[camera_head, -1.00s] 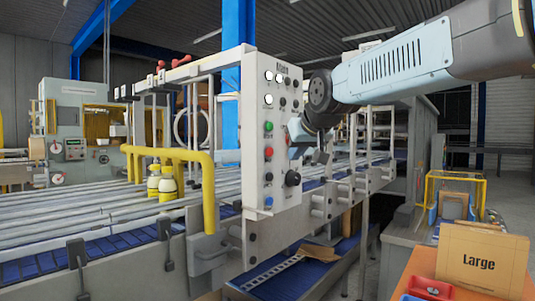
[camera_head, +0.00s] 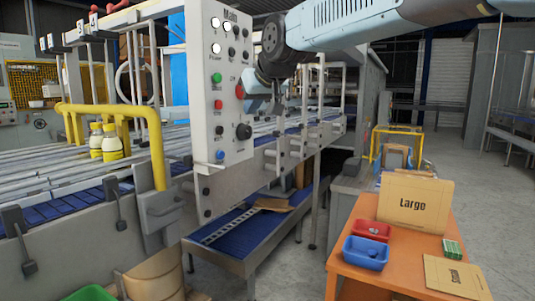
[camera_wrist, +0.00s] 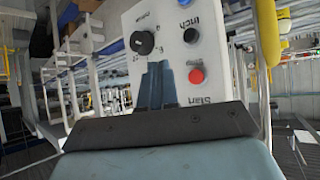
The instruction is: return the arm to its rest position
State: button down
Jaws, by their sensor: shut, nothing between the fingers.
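My gripper (camera_head: 258,103) is at the right edge of the white control panel (camera_head: 204,112) in the head view, with my arm reaching in from the upper right. In the wrist view my gripper's two blue-grey fingers (camera_wrist: 157,84) are together and hold nothing. They point at the panel (camera_wrist: 207,60), overlapping its face below the black rotary knob (camera_wrist: 143,42) and beside the red button (camera_wrist: 196,76). I cannot tell whether the fingertips touch the panel.
The conveyor with a yellow guard rail (camera_head: 157,145) and two yellow-white bottles (camera_head: 103,142) lies left. An orange table (camera_head: 345,262) at lower right holds a "Large" carton (camera_head: 414,205), a red bin (camera_head: 371,230) and a blue bin (camera_head: 365,253). Floor is open at far right.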

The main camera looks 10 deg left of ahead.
jog(key=s+d+f+m+g+h, duration=0.15)
jog(key=s+d+f, duration=0.35)
jog(key=d, duration=0.7)
jog(key=s+d+f+m+t+h, duration=0.1)
jog(key=s+d+f+m+h, duration=0.3)
jog(key=d, duration=0.7)
jog(key=s+d+f+m+g, duration=0.2)
jog(key=s+d+f, duration=1)
jog(key=s, duration=0.3)
jog(key=shift+d+f+g+h, duration=0.35)
jog(key=shift+d+h, duration=0.1)
jog(key=shift+d, duration=0.05)
